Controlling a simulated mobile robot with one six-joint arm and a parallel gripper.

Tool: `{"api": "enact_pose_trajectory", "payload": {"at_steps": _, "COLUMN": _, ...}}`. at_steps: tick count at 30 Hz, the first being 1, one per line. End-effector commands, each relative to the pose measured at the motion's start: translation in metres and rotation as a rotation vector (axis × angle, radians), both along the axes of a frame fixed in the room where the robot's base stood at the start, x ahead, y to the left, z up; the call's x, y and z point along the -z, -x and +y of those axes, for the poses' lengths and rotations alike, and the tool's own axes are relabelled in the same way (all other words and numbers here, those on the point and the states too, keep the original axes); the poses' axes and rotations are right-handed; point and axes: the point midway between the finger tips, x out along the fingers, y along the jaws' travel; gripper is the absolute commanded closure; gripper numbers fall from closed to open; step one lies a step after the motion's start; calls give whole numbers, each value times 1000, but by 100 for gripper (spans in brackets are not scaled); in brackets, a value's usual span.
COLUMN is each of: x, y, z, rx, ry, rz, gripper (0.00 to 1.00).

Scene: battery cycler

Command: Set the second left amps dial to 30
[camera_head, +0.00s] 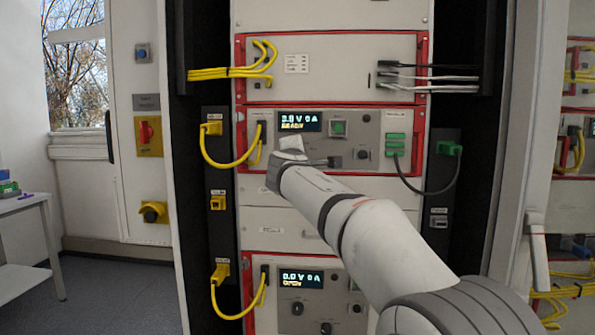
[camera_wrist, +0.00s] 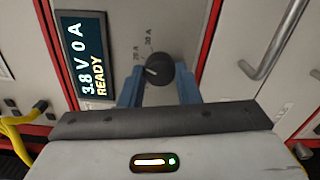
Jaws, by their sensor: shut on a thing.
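A black round amps dial (camera_wrist: 158,70) sits on the grey panel in the wrist view, with the small labels "20 A" and "30 A" beside it. A light pointer mark on the dial faces left in that view; I cannot tell exactly which label it meets. My gripper (camera_wrist: 159,88) has its two blue fingers on either side of the dial and is shut on it. The display (camera_wrist: 85,55) of the same unit reads 3.8 V 0 A READY; it also shows in the head view (camera_head: 300,122). My wrist hides the dial in the head view.
A green button (camera_head: 338,128) and a small black knob (camera_head: 363,154) are right of the display. Yellow cables (camera_head: 228,162) hang at the left and a dark cable (camera_head: 430,192) at the right. A lower unit's display (camera_head: 300,279) reads 0.0 V 0 A OPEN.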

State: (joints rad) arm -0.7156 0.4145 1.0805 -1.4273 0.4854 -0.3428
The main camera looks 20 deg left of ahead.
Motion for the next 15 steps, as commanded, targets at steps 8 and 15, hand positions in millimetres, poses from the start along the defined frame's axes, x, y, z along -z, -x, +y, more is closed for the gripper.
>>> {"api": "enact_pose_trajectory", "payload": {"at_steps": 8, "x": 5, "y": 0, "z": 0, "rx": 1, "ry": -254, "rz": 60, "gripper": 93}}
{"api": "enact_pose_trajectory", "payload": {"at_steps": 15, "x": 4, "y": 0, "z": 0, "rx": 1, "ry": -453, "rz": 109, "gripper": 93}}
